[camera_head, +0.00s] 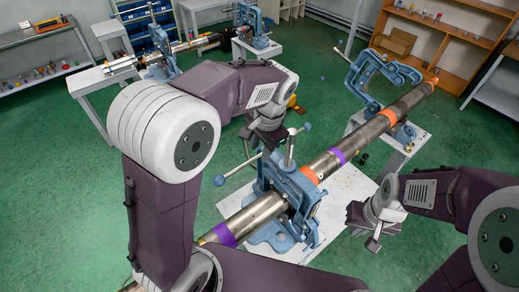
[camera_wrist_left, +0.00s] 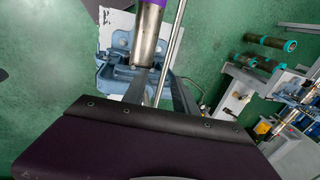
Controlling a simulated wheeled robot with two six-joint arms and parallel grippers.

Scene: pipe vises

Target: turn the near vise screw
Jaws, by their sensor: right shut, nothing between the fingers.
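The near vise (camera_head: 285,190) is blue and clamps a long steel pipe (camera_head: 262,214) with purple and orange bands. Its screw (camera_head: 290,150) stands on top, with a slanted bar handle (camera_head: 240,168) ending in blue balls (camera_head: 219,180) (camera_head: 307,126). My left gripper (camera_head: 268,142) is close above the screw and handle; its fingers are too small and overlapped to tell open from shut. The left wrist view shows the vise's base (camera_wrist_left: 115,60), the pipe (camera_wrist_left: 147,40) and a shiny rod (camera_wrist_left: 173,45). My right gripper (camera_head: 372,238) is shut and empty, right of the vise.
Other vises (camera_head: 160,55) (camera_head: 250,28) stand on benches at the back left. A wooden shelf (camera_head: 450,45) is at the back right. Green floor between is open.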

